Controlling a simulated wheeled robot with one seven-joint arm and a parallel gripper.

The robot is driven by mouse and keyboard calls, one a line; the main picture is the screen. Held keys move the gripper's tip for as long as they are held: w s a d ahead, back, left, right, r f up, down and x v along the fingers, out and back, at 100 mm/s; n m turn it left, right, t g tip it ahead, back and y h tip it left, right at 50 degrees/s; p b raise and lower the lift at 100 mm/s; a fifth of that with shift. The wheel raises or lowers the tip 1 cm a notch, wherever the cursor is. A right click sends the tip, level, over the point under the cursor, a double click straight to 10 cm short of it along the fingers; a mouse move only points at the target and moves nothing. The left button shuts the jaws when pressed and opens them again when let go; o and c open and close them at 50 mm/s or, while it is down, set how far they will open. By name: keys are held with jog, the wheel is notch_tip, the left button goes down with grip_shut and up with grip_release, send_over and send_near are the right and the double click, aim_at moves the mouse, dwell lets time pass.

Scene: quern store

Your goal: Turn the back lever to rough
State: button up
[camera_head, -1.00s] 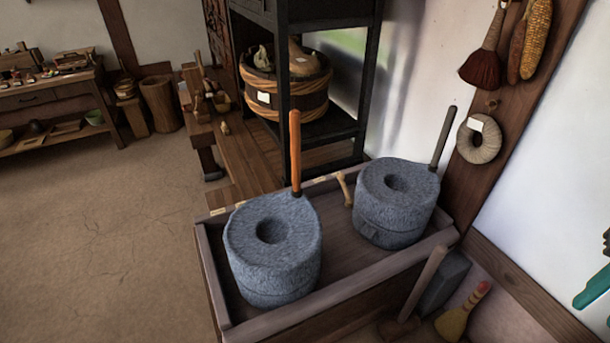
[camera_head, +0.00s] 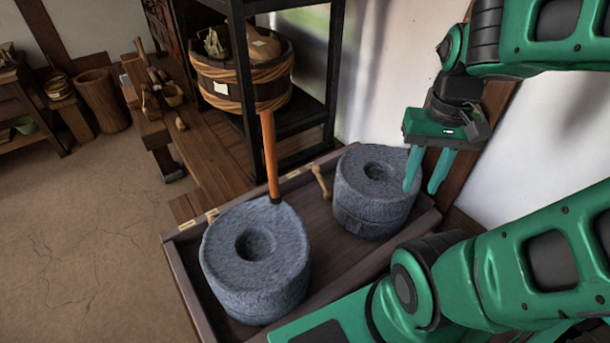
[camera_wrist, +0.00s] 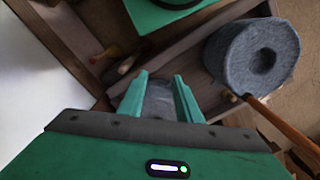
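The back quern (camera_head: 365,200), a grey round stone, stands at the right end of the wooden tray (camera_head: 185,285). Its dark lever is hidden behind my arm in the head view. My gripper (camera_head: 425,185) is over the right side of this quern, fingers pointing down and apart, with nothing visibly held. In the wrist view the back quern (camera_wrist: 158,103) shows between and beyond the fingers. The front quern (camera_head: 240,285) stands at the left. Its orange lever (camera_head: 269,150) stands up at its back edge, and it also shows in the wrist view (camera_wrist: 285,125).
A small wooden peg-like piece (camera_head: 320,182) stands between the querns. Small tags (camera_head: 212,215) sit on the tray's back rim, too small to read. A black shelf (camera_head: 237,60) with a basketed tub (camera_head: 225,88) stands behind.

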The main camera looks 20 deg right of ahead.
jog(key=shift+o, duration=0.4)
jog(key=shift+s+d, duration=0.1)
jog(key=shift+d, duration=0.15)
jog(key=o, duration=0.3)
jog(key=shift+s+r, duration=0.2)
jog(key=shift+s, duration=0.2)
jog(key=n+h, duration=0.2)
jog(key=n, duration=0.4)
send_over(316, 166)
jog(key=f, duration=2)
jog(key=a+f, duration=0.1)
jog(key=f, duration=1)
jog(key=shift+s, duration=0.1)
jog(key=shift+f, duration=0.6)
jog(key=f, duration=0.3)
jog(key=d+f, duration=0.1)
jog(key=f, duration=0.2)
jog(key=d+f, duration=0.1)
jog(key=f, duration=0.3)
